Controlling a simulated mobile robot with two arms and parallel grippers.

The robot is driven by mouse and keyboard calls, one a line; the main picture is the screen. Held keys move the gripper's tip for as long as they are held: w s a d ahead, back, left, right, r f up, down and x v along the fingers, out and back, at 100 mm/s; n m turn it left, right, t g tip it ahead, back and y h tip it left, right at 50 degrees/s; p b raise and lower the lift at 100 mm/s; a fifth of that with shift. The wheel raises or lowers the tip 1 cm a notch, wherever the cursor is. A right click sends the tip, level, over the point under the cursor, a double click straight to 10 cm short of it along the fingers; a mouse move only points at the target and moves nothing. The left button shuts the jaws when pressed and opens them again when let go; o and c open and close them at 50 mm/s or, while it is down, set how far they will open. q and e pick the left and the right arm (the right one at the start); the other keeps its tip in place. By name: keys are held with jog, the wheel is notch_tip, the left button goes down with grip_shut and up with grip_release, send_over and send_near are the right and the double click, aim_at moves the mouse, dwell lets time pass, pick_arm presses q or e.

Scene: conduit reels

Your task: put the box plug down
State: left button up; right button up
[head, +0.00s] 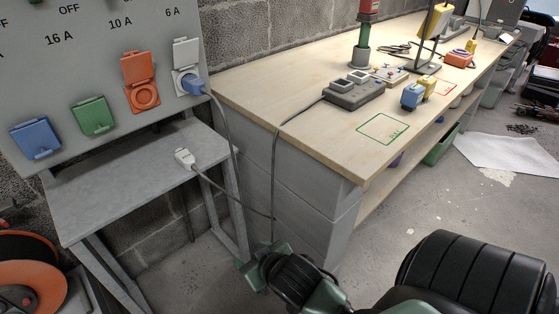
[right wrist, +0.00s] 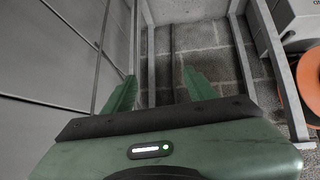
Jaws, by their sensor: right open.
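A pale grey box plug (head: 184,158) lies on the grey metal side table (head: 130,170), near its right end. Its cable runs over the table's edge and hangs toward the floor. A grey box (head: 354,92) on the wooden bench also has a cable hanging down the bench's side. My right gripper (head: 262,256) is below and to the right of the plug, apart from it. In the right wrist view its green fingers (right wrist: 160,82) are spread with nothing between them. My left gripper is not in view.
The socket panel (head: 60,70) has a blue plug (head: 192,85) in its 6 A socket, with a hanging cable. The wooden bench (head: 290,85) holds a blue-and-yellow pair of plugs (head: 412,96) near an empty green-outlined square (head: 383,130). An orange reel (head: 30,285) stands at lower left.

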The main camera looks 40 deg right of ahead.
jog(key=s+a+f+n+g, duration=0.1)
jog(key=s+g, duration=0.2)
jog(key=s, duration=0.4)
jog(key=s+a+f+n+g+y, duration=0.1)
jog(key=s+a+f+g, duration=0.1)
jog(key=s, duration=0.5)
jog(key=shift+s+a+f+g, duration=0.25)
jog(key=shift+s+f+g, duration=0.05)
jog(key=shift+s+g, duration=0.1)
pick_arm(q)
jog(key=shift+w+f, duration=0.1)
pick_arm(e)
jog(key=shift+w, duration=0.15)
